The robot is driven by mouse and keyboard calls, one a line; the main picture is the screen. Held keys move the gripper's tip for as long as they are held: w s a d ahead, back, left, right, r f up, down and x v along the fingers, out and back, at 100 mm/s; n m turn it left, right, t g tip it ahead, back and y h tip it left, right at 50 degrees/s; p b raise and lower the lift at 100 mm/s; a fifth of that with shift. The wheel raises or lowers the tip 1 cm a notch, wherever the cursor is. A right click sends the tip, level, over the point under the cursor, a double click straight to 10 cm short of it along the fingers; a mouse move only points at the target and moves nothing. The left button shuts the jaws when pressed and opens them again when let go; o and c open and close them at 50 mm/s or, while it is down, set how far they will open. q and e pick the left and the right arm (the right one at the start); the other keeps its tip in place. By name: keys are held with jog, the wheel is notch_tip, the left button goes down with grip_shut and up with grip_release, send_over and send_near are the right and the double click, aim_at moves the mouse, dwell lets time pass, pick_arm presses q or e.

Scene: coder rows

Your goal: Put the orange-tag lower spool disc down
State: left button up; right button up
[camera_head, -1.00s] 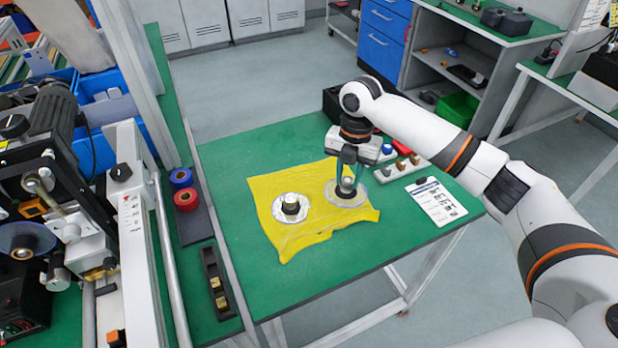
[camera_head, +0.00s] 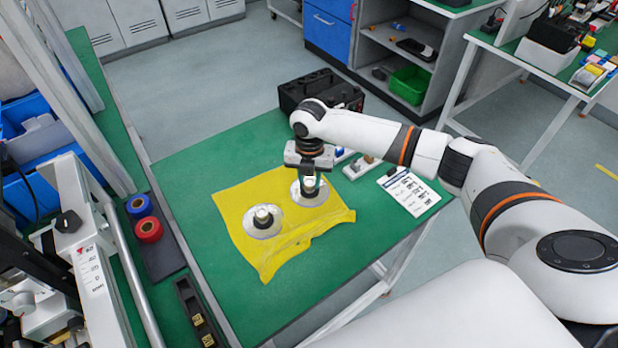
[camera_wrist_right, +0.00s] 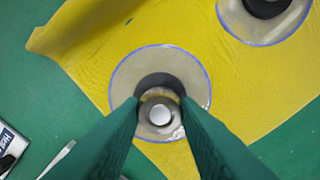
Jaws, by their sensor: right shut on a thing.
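A spool disc (camera_head: 319,197) with a pale flat flange and a raised hub lies at the right part of the yellow cloth (camera_head: 240,236). My right gripper (camera_head: 309,183) comes down from above and is shut on its hub. In the right wrist view the green fingertips (camera_wrist_right: 160,112) close on the hub, and the disc (camera_wrist_right: 187,69) shows a blue rim. The flange looks flat on or just above the cloth; I cannot tell which. A second, similar disc (camera_head: 263,230) lies on the cloth to the left. No orange tag can be made out. My left gripper is not in view.
A white printed card (camera_head: 408,191) lies right of the cloth. A black case (camera_head: 318,89) stands at the table's back edge. Blue and red rolls (camera_head: 149,229) sit in a dark tray on the left. Green table (camera_head: 200,165) is bare left of and behind the cloth.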

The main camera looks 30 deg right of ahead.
aim_at(310, 182)
jog(key=shift+s+f, duration=0.1)
jog(key=shift+f, duration=0.4)
jog(key=o, duration=0.6)
jog(key=shift+f, duration=0.1)
jog(key=o, duration=0.5)
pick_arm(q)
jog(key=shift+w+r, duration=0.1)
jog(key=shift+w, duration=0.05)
pick_arm(e)
jog(key=shift+d, duration=0.1)
pick_arm(q)
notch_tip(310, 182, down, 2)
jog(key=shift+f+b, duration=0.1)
jog(key=shift+b, duration=0.95)
pick_arm(e)
notch_tip(310, 182, up, 12)
jog(key=shift+r, duration=0.2)
